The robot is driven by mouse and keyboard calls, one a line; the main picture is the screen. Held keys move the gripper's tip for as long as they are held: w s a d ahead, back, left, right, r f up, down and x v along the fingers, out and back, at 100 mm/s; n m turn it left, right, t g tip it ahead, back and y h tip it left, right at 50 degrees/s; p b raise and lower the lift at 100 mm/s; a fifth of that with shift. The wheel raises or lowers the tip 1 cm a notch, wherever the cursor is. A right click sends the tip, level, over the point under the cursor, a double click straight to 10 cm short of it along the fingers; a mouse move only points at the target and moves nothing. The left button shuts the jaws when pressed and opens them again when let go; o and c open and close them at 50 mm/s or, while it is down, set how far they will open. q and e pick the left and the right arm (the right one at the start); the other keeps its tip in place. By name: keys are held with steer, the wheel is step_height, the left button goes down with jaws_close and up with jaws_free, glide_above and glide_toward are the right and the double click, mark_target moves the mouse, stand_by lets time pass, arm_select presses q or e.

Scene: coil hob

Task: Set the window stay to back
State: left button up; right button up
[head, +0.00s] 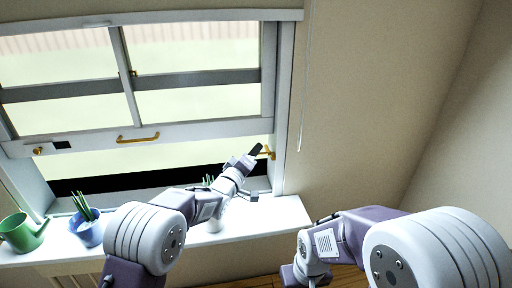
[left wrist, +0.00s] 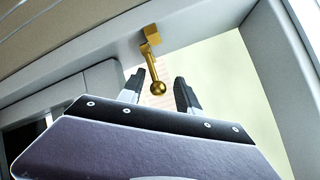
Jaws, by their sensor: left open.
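The window stay (head: 268,152) is a small brass lever on the right side of the window frame. In the left wrist view the stay (left wrist: 151,67) hangs from a square brass mount and ends in a round ball. My left gripper (head: 256,160) reaches up to it in the head view. In the left wrist view the gripper's dark fingertips (left wrist: 160,80) are apart, with the ball appearing between them. I cannot tell whether the ball is truly between the fingers or beyond them.
The white sill (head: 262,218) carries a green watering can (head: 22,234) and a blue plant pot (head: 88,232) at the left. Another plant (head: 208,179) is partly hidden behind my left arm. The sash has a brass handle (head: 138,138). A cord (head: 304,85) hangs at the right.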

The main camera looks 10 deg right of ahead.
arm_select(q)
steer(key=shift+x, duration=1.2)
steer(key=shift+d, duration=0.1)
